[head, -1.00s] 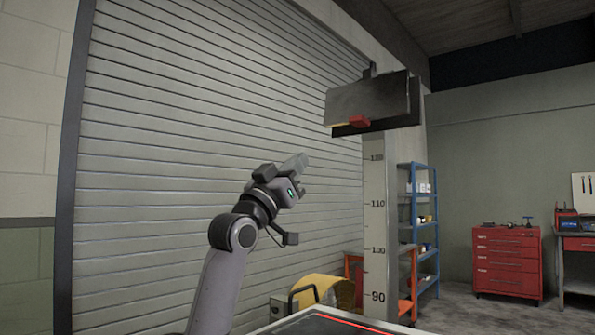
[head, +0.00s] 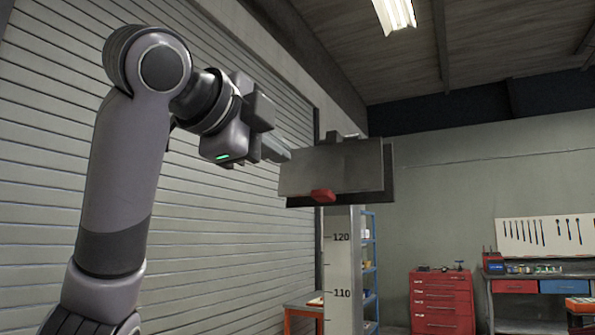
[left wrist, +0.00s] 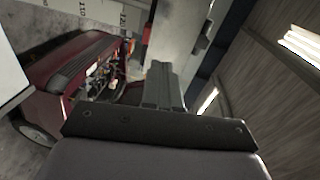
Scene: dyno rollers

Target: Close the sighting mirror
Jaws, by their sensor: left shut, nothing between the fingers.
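The sighting mirror (head: 338,168) shows in the head view as a grey flat panel in front of a dark backing plate, high on a white post (head: 342,270) with height numbers. A red tab (head: 323,196) sits at its lower edge. My left gripper (head: 278,150) is shut and empty, with its fingertips close to the panel's left edge; I cannot tell whether they touch. In the left wrist view the shut fingers (left wrist: 163,86) point toward a pale grey panel (left wrist: 183,35), probably the mirror. My right gripper is not in view.
A red car (left wrist: 70,65) with its engine uncovered shows in the left wrist view. A slatted shutter (head: 60,170) stands behind my left arm. A red drawer cabinet (head: 440,302) and workbench (head: 540,275) stand far back on the right. Space right of the mirror looks clear.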

